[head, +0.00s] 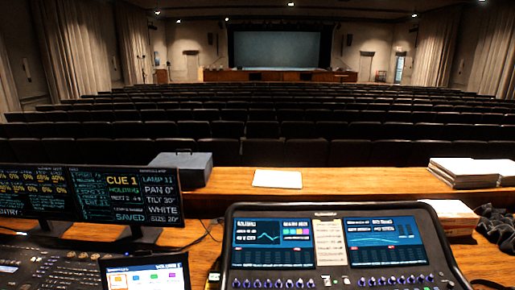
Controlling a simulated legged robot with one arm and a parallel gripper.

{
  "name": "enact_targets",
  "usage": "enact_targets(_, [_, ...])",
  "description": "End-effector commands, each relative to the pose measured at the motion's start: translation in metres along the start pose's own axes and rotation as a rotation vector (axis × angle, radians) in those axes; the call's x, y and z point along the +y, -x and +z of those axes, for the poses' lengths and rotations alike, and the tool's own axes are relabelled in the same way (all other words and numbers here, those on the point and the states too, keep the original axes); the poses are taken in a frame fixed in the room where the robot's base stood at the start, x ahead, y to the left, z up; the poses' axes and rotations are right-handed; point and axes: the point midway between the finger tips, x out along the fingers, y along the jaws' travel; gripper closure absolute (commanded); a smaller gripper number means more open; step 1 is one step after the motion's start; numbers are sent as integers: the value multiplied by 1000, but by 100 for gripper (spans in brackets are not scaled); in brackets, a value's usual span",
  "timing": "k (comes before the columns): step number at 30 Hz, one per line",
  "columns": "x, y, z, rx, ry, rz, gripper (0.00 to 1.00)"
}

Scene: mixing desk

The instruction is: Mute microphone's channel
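The mixing desk (335,262) stands at the lower middle of the head view, on a wooden table. It has a left screen (272,241) with a green curve and coloured blocks, and a right screen (386,240) with a blue curve. A pale label strip (330,242) with writing too small to read lies between them. A row of knobs (330,282) runs below the screens. The rest of the desk is cut off by the bottom edge, so no channel strips or mute buttons show. I cannot make out a microphone. My gripper is not in view.
Two dark monitors (130,195) and a lighting console (45,270) stand at left, with a small lit screen (146,275) beside the mixing desk. Paper stacks (465,171) and dark cables (495,225) lie at right. A grey box (185,166) stands behind. Seat rows lead to a stage (280,75).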

Motion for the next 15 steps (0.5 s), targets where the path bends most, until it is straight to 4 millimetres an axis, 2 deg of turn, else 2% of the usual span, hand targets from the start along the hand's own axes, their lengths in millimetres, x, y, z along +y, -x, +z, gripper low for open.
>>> enact_targets(4, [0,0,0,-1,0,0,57])
enact_targets(15, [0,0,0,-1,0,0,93])
